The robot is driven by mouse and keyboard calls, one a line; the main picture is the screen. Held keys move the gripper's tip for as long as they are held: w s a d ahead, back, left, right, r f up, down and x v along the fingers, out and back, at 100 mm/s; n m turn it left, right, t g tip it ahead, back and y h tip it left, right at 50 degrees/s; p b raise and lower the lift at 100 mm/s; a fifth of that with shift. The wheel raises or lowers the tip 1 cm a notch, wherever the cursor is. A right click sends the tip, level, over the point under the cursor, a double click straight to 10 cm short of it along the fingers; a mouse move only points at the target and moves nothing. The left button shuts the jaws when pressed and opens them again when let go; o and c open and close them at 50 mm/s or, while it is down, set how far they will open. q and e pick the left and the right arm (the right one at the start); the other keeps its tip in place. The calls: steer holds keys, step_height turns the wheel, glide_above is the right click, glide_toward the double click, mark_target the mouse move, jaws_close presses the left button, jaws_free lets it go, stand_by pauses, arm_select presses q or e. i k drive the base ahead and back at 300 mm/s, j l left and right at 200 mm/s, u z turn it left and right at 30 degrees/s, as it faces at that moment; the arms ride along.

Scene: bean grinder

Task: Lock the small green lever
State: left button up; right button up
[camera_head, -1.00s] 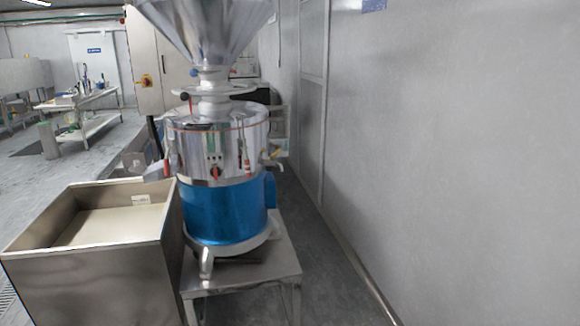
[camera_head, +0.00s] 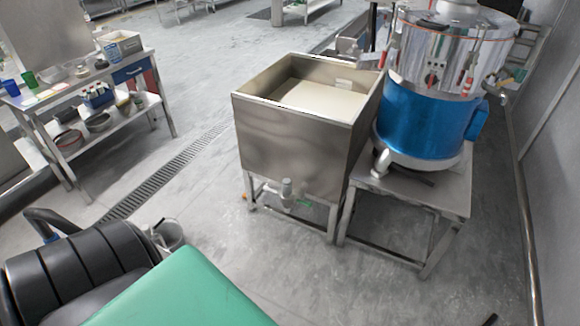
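A steel tank (camera_head: 292,140) with pale contents stands left of the grinder. A short drain valve (camera_head: 287,188) sticks out under it, and a small green piece (camera_head: 304,203), which looks like a lever, shows beside the valve. Its exact position on the valve is too small to tell. The grinder (camera_head: 425,115) has a blue lower drum and a steel upper body. Another small greenish piece (camera_head: 519,75) shows at the grinder's right side. Neither of my grippers can be made out.
The grinder stands on a low steel table (camera_head: 430,192). A steel shelf table (camera_head: 95,110) with bowls and cups is at left. A green surface (camera_head: 180,295) and a black ribbed object (camera_head: 75,265) fill the lower left. Open floor (camera_head: 245,240) lies before the tank.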

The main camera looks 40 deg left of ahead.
mark_target(308, 204)
steer(key=i+j+u, duration=0.95)
steer(key=k+l, duration=0.05)
